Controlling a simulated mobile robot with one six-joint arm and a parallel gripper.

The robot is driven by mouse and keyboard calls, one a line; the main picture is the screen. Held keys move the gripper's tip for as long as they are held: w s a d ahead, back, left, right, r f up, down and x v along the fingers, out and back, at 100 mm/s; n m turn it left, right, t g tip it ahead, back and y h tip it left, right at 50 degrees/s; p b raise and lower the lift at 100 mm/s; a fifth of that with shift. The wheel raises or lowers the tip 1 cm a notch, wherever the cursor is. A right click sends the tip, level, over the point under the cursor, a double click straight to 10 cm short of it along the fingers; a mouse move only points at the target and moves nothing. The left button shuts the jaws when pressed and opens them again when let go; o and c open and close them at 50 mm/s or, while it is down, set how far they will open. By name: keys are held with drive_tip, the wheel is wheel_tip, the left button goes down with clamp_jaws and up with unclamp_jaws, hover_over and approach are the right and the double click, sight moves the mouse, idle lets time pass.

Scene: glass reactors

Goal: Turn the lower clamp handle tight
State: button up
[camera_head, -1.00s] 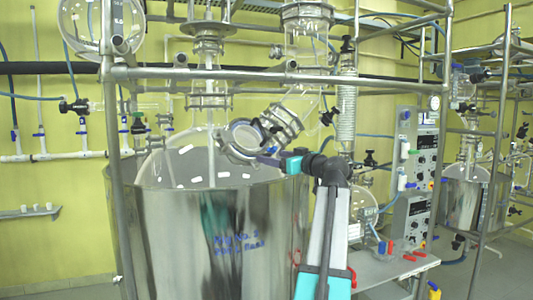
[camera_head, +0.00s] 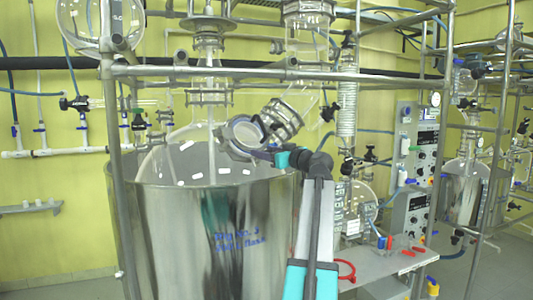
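The glass flask's slanted neck carries a lower clamp ring (camera_head: 243,134), pale inside, above the rim of the large steel vessel (camera_head: 205,235). A second metal clamp (camera_head: 281,120) sits up and right of it on the joint to the glass column. My gripper (camera_head: 262,153) is at the lower right edge of the lower ring, at the end of my teal and black wrist. It appears small and dark, and I cannot tell whether it touches the clamp or whether its fingers are open. The lower clamp's handle is not clearly distinguishable beside my gripper.
A horizontal metal frame bar (camera_head: 200,72) crosses above the clamps, and an upright post (camera_head: 117,180) stands at left. Right of my arm are a metal shelf (camera_head: 385,268) with small coloured items and a control box (camera_head: 416,145). The floor is free at lower right.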

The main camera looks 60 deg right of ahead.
drive_tip(key=shift+c, duration=1.2)
drive_tip(key=shift+a+m+g+h, duration=0.1)
drive_tip(key=shift+m+g+h, duration=0.2)
drive_tip(key=shift+m+h, duration=0.45)
drive_tip(key=shift+m, duration=0.55)
drive_tip(key=shift+r+m+g+h+p, duration=0.1)
drive_tip(key=shift+m+g+h+p, duration=0.8)
drive_tip(key=shift+m, duration=0.7)
drive_tip(key=m+g+h+p, duration=0.1)
drive_tip(key=m+p, duration=0.1)
drive_tip(key=m+g+h+p, duration=0.1)
drive_tip(key=m+p, duration=0.1)
drive_tip(key=shift+r+m+h+p, duration=0.1)
drive_tip(key=shift+m+h+p, duration=0.2)
drive_tip(key=shift+h+p, duration=0.1)
drive_tip(key=shift+m+g+p, duration=0.5)
drive_tip(key=shift+m+p, duration=0.2)
drive_tip(key=shift+p, duration=0.35)
drive_tip(key=shift+f+m+h+p, duration=0.25)
drive_tip(key=shift+m+p, duration=0.25)
drive_tip(key=shift+p, duration=0.05)
